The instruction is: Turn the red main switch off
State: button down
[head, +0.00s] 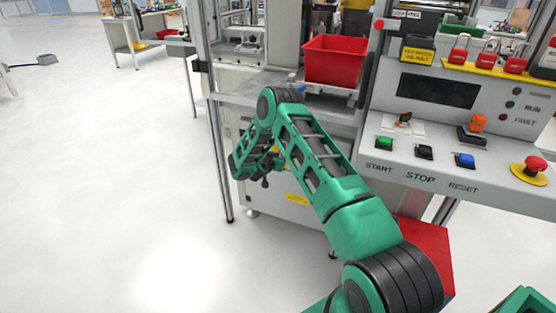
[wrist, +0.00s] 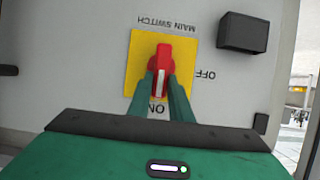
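The red main switch (wrist: 161,62) sits on a yellow plate (wrist: 137,48) on a grey panel in the wrist view. Its handle stands vertical in the picture, and its white line points down toward the ON label. The labels appear upside down; OFF is to the right and MAIN SWITCH above. My gripper (wrist: 162,84) has one green finger on each side of the lower handle, close against it with no clear gap. In the head view my green arm reaches down to the machine cabinet (head: 305,185); the switch and fingertips cannot be made out there.
A black box (wrist: 243,33) juts from the panel right of the switch. In the head view, a red bin (head: 335,59) sits on a shelf above my arm. A control console (head: 470,150) with buttons is at the right. The floor (head: 100,180) at left is clear.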

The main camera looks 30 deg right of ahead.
jog(key=shift+a, duration=0.1)
jog(key=shift+w, duration=0.1)
jog(key=shift+w+a+f+n+g+h, duration=0.55)
jog(key=shift+n+h, duration=0.55)
jog(key=shift+n, duration=1.15)
jog(key=shift+w+a+f+n+g+h, duration=0.4)
jog(key=shift+f+n+h, duration=0.5)
jog(key=shift+n, duration=1.4)
jog(key=shift+w+a+f+n+g+h, duration=0.55)
jog(key=shift+n+h, duration=0.75)
jog(key=shift+n, duration=0.95)
jog(key=shift+s+d, duration=0.15)
jog(key=shift+d, duration=0.1)
jog(key=c, duration=1.6)
grip_release()
jog(key=shift+f, duration=0.1)
jog(key=shift+d, duration=0.1)
